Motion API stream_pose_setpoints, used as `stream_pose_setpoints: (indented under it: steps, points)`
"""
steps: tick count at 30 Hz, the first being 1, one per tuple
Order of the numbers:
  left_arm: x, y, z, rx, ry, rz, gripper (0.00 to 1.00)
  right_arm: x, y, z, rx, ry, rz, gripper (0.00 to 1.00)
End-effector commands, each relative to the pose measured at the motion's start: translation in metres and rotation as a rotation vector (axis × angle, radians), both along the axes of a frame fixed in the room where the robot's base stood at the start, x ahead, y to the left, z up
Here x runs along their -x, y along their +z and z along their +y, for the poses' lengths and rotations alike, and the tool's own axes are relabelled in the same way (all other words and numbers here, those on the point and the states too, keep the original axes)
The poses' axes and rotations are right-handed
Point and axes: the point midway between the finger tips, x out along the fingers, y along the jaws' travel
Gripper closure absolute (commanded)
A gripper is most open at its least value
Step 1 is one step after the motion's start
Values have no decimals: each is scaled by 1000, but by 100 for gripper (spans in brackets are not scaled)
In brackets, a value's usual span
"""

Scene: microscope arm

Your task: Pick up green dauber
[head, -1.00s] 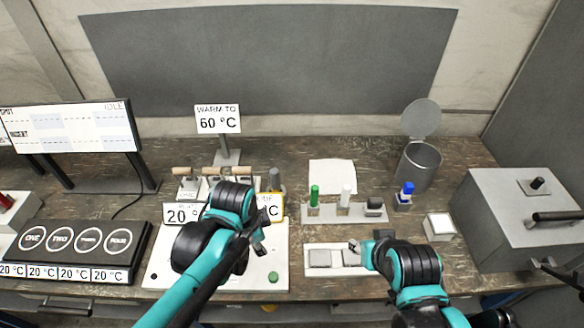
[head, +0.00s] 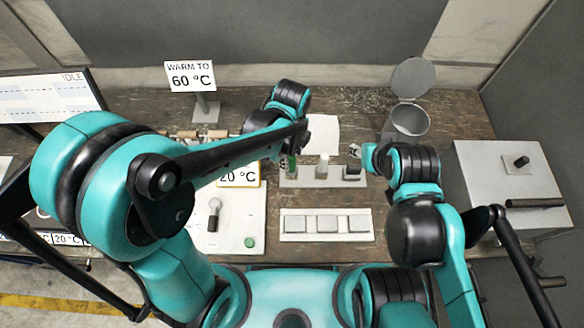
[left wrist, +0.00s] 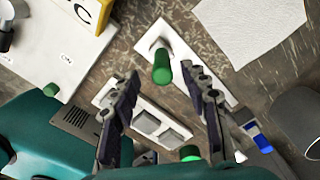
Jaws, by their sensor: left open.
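The green dauber (head: 291,166) stands at the left end of a white rack (head: 304,182), partly hidden by my left arm in the head view. In the left wrist view the green dauber (left wrist: 161,66) shows between the two fingertips of my left gripper (left wrist: 161,80). That gripper is open, with a dark finger on each side; contact cannot be told. In the head view my left gripper (head: 288,150) is mostly hidden behind its own arm. My right gripper (head: 356,151) is above and behind the rack's right end; its jaws are too small to read.
In front lies a slide tray (head: 327,237). White paper (head: 323,134) lies behind.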

Motion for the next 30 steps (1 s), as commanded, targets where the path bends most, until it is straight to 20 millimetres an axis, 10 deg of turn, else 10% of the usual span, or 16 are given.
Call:
stream_pose_setpoints:
  steps: [9,18,23,30]
  points:
    - [-1,-46,-2,1,1,-1,55,0,-11,0,0,0,0,60]
    - [-1,-50,-2,1,1,-1,55,0,-11,0,0,0,0,60]
    - [-1,-50,-2,1,1,-1,97,0,-11,0,0,0,0,60]
    - [-1,-50,-2,1,1,-1,100,0,-11,0,0,0,0,60]
